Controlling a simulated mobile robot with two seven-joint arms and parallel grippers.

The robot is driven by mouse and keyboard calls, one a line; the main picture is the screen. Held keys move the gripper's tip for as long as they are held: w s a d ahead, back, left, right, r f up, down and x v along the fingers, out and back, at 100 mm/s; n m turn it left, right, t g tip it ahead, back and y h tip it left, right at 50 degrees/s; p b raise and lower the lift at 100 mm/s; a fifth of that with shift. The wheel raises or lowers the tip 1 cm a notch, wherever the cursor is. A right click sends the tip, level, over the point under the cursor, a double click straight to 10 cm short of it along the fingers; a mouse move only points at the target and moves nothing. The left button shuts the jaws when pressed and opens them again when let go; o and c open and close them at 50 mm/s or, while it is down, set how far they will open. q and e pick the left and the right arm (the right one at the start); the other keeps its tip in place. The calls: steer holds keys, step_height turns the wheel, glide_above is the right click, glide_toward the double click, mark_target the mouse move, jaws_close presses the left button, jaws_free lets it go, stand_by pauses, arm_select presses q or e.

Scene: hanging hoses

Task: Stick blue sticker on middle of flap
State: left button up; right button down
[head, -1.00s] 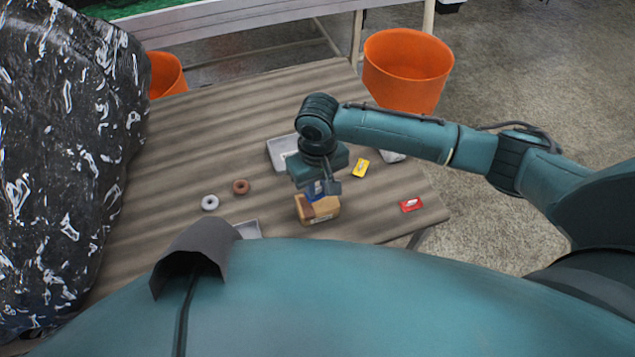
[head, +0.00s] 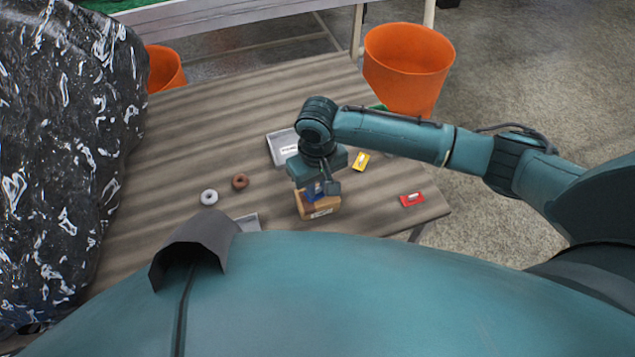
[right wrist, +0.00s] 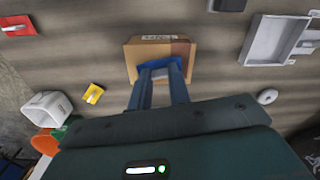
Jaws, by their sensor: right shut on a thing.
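A small cardboard box (head: 322,208) sits on the table below my right gripper; in the right wrist view the box (right wrist: 150,48) shows a darker brown strip on one side and a printed label at its far edge. My right gripper (head: 318,188) is shut on the blue sticker (right wrist: 160,63), which lies across the fingertips at the box's near edge. Whether the sticker touches the box, I cannot tell. The flap is not clearly made out, partly hidden by the gripper. My left gripper is not in view.
A yellow sticker pack (head: 361,161) and a red one (head: 412,199) lie to the right. A grey tray (head: 272,152) stands behind. A white ring (head: 209,197) and a brown ring (head: 240,182) lie left. An orange bin (head: 408,75) stands beyond the table.

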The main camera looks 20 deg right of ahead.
steer(key=shift+f, duration=0.35)
stand_by(0.7)
steer(key=c, duration=0.7)
jaws_free()
steer(key=shift+c, duration=0.2)
steer(key=shift+r+p, duration=1.4)
steer(key=shift+p, duration=0.3)
steer(key=shift+r+p, duration=0.5)
steer(key=shift+r, duration=1.65)
